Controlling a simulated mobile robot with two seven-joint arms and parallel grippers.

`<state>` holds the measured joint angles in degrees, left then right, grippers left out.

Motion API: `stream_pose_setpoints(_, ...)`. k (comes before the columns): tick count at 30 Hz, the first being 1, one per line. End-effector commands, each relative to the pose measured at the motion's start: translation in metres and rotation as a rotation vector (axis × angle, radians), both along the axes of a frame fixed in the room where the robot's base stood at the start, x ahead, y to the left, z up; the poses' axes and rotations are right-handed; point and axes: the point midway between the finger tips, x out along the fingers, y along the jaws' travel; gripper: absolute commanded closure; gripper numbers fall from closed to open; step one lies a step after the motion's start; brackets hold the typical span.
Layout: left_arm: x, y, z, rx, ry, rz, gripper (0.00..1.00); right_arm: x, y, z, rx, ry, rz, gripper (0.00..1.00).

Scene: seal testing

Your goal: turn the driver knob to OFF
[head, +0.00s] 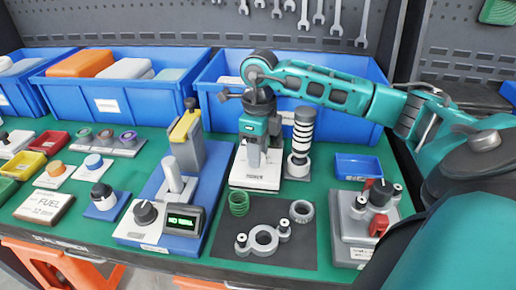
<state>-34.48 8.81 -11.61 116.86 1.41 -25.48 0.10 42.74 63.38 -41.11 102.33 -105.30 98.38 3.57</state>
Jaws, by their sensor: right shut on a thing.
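My right gripper (254,160) points straight down over a small white-based unit (255,181) with a label on its front. Its fingers are shut on the knob on top of that unit, which I take to be the driver knob. The fingers hide the knob, so I cannot read its setting. My left gripper is not in view.
A blue test unit (163,208) with a black knob and lit green display stands to the left. A black-and-white striped post (302,132) stands close right of the gripper. A grey unit (352,228) is at right. A dark mat (225,240) with rings lies in front. Blue bins (125,98) line the back.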

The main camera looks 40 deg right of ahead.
Motion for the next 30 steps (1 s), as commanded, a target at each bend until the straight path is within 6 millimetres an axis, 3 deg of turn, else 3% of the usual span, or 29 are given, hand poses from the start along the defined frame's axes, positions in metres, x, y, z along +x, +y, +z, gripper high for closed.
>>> stream_pose_setpoints(19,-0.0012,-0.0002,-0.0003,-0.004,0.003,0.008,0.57,0.0001,-0.0001,0.0005,0.0,-0.002,-0.059,0.91)
stream_pose_setpoints(20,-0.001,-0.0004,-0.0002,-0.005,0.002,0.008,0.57,0.0001,-0.0001,0.0005,0.0,-0.002,-0.058,0.59)
stream_pose_setpoints(27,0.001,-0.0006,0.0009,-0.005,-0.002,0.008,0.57,0.0001,-0.0001,0.0004,-0.001,-0.001,-0.058,0.36)
stream_pose_setpoints(30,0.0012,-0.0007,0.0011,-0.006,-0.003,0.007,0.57,0.0,-0.0001,0.0003,-0.001,-0.001,-0.058,0.35)
